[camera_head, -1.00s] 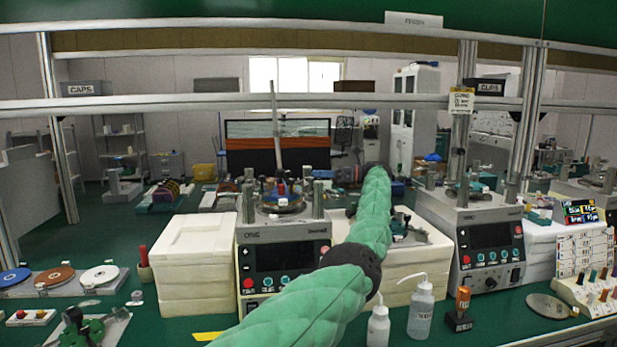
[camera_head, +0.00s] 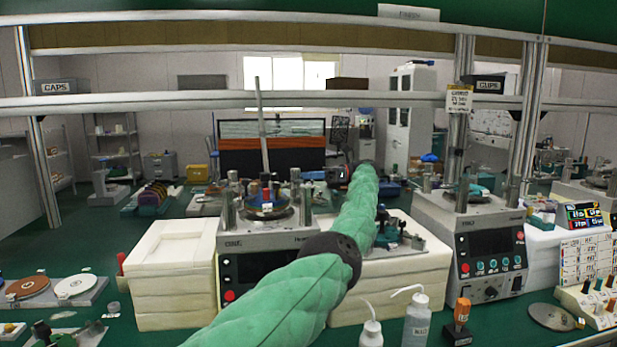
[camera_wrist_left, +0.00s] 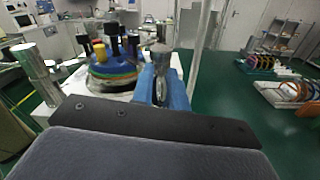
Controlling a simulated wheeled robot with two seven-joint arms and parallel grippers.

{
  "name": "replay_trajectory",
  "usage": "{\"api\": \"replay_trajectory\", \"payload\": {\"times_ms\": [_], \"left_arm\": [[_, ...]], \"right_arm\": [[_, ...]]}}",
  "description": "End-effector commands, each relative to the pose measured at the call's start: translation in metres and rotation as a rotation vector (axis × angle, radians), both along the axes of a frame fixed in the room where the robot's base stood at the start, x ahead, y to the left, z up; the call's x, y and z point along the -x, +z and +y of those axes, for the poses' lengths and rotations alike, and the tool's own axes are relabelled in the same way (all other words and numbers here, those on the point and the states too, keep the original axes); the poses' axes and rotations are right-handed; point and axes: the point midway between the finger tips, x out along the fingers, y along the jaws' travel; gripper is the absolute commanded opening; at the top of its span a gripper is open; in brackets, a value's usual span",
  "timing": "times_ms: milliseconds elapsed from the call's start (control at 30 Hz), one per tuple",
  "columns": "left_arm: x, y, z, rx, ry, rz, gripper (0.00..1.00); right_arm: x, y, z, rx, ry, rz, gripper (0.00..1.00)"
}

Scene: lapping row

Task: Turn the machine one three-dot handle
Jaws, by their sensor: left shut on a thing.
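Machine one (camera_head: 265,238) stands left of centre in the head view, its panel partly behind my green-sleeved left arm. Its round plate (camera_head: 265,210) carries small coloured parts, with metal posts around it. My left gripper (camera_head: 318,176) reaches the machine's right side from behind the arm. In the left wrist view its blue fingers (camera_wrist_left: 161,88) are shut around an upright metal handle (camera_wrist_left: 160,62) with a rounded top. The plate (camera_wrist_left: 110,72) with black, blue and yellow parts is left of the fingers. I cannot make out any dots on the handle. My right gripper is not in view.
White block stacks (camera_head: 172,268) flank the machine. Squeeze bottles (camera_head: 416,320) and an orange-topped item (camera_head: 461,316) stand at the front. A second machine (camera_head: 485,240) is to the right. Discs on a tray (camera_head: 75,287) lie at left. A rail (camera_head: 300,99) crosses above.

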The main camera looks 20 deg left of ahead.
Motion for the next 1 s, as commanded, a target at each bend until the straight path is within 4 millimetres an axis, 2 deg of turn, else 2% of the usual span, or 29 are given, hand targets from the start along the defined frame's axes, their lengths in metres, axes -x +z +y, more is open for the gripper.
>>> {"api": "replay_trajectory", "payload": {"times_ms": [33,67,167,533,700,867,1000], "left_arm": [[0.0,0.001,0.0,0.001,-0.001,-0.001,0.0],[0.0,0.001,0.0,0.001,-0.001,-0.001,0.17],[0.0,0.001,0.0,0.0,-0.001,-0.001,0.37],[0.0,0.005,0.001,0.0,0.0,-0.001,0.37],[0.0,0.024,0.0,0.002,0.0,-0.002,0.37],[-0.001,0.044,0.0,0.003,-0.002,-0.002,0.37],[0.003,0.053,-0.022,0.001,-0.003,-0.001,0.37]], "right_arm": [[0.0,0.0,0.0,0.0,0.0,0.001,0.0],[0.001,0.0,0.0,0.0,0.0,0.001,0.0],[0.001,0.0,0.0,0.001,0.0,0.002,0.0],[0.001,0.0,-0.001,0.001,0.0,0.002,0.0],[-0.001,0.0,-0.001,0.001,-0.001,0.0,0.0],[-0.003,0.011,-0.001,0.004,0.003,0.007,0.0],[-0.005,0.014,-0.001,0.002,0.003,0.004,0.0]]}}
